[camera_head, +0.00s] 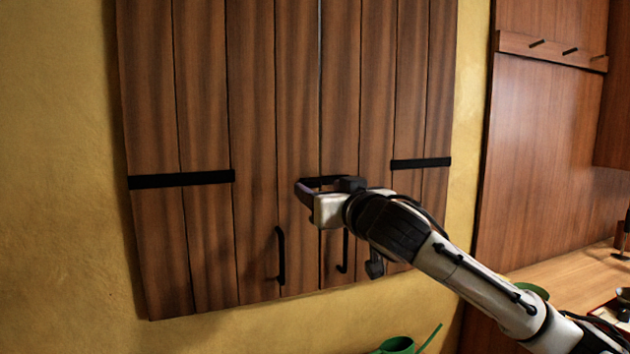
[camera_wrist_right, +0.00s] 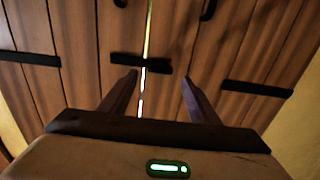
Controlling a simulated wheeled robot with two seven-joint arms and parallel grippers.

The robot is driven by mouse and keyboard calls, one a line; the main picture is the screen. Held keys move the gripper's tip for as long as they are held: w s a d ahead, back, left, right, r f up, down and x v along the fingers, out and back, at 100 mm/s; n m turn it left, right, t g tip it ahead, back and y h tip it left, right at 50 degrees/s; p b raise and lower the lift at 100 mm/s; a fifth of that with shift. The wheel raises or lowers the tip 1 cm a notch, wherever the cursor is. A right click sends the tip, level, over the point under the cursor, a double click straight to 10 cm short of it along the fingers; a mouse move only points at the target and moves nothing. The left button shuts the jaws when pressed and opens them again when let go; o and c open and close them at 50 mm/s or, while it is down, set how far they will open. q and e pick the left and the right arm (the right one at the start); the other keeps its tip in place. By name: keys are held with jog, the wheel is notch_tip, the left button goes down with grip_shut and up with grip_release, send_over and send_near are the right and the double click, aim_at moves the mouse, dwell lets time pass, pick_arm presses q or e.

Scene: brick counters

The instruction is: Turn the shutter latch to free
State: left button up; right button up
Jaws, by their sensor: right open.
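The wooden shutter (camera_head: 250,120) has two closed leaves with a thin bright gap between them. The latch (camera_wrist_right: 140,63) is a short black bar lying across this gap, roughly level, in the right wrist view. In the head view my right gripper largely hides it. My right gripper (camera_head: 304,190) is in front of the shutter at latch height. In the right wrist view its two fingers (camera_wrist_right: 160,77) are apart and empty, with the latch just beyond the tips. Whether the left finger touches the latch I cannot tell. My left gripper is not in view.
Black vertical handles hang on the left leaf (camera_head: 281,256) and right leaf (camera_head: 344,251), below the gripper. Black hinge straps (camera_head: 181,180) cross the outer boards. A green watering can (camera_head: 397,345) stands at the bottom edge. A wooden counter (camera_head: 575,272) is at right.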

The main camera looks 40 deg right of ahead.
aim_at(312, 184)
jog(key=p+x, duration=0.1)
jog(key=x, duration=0.3)
jog(key=shift+w, duration=0.1)
